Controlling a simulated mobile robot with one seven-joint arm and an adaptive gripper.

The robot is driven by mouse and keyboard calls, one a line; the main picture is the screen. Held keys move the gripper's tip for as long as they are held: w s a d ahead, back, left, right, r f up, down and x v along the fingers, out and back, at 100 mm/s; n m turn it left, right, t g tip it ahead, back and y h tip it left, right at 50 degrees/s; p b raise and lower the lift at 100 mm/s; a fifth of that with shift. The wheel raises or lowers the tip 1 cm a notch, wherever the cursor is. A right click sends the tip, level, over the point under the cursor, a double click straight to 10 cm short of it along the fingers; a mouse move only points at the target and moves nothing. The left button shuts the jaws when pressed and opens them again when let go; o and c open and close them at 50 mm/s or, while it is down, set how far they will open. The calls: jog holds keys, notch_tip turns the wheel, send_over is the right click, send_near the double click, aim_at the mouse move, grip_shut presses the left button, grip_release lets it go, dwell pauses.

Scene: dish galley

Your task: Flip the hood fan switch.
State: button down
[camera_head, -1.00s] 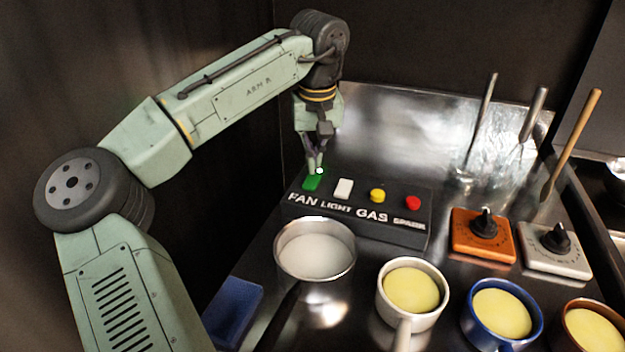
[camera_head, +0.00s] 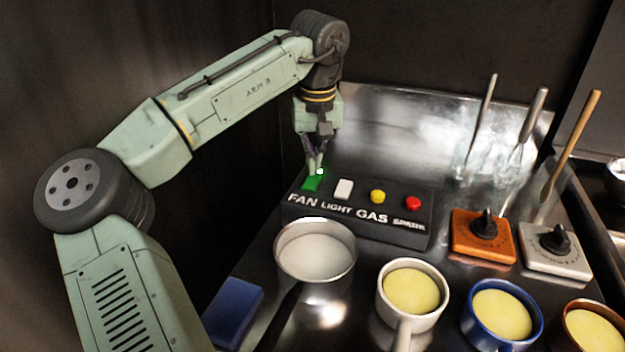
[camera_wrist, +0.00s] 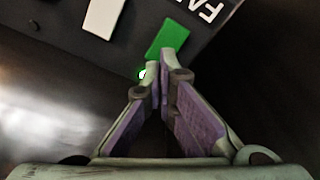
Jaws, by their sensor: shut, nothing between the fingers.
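The fan switch is a green rocker (camera_head: 312,182) at the left end of a dark control box (camera_head: 390,222), above the word FAN. It also shows in the wrist view as a green block (camera_wrist: 168,40). My gripper (camera_head: 316,168) points down with its fingertips at the switch's far edge. In the wrist view my gripper (camera_wrist: 160,56) has its tips together and empty, right beside the green rocker. I cannot tell whether they touch it. A small lit white-green lamp (camera_head: 320,171) sits beside the tips.
A white LIGHT switch (camera_head: 344,188), a yellow GAS button (camera_head: 377,196) and a red button (camera_head: 413,203) share the box. A pot (camera_head: 315,250) and several mugs stand in front. Orange (camera_head: 482,237) and white (camera_head: 556,250) knob boxes are at right. A dark wall is close at left.

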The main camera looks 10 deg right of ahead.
aim_at(314, 177)
jog(key=shift+f+b, duration=0.6)
jog(key=shift+f, duration=0.55)
dwell(0.4)
jog(key=shift+r, duration=0.1)
notch_tip(314, 177, up, 3)
jog(key=p, duration=0.2)
jog(key=shift+p, duration=0.4)
jog(key=shift+r+p, duration=0.3)
jog(key=shift+r, duration=1.65)
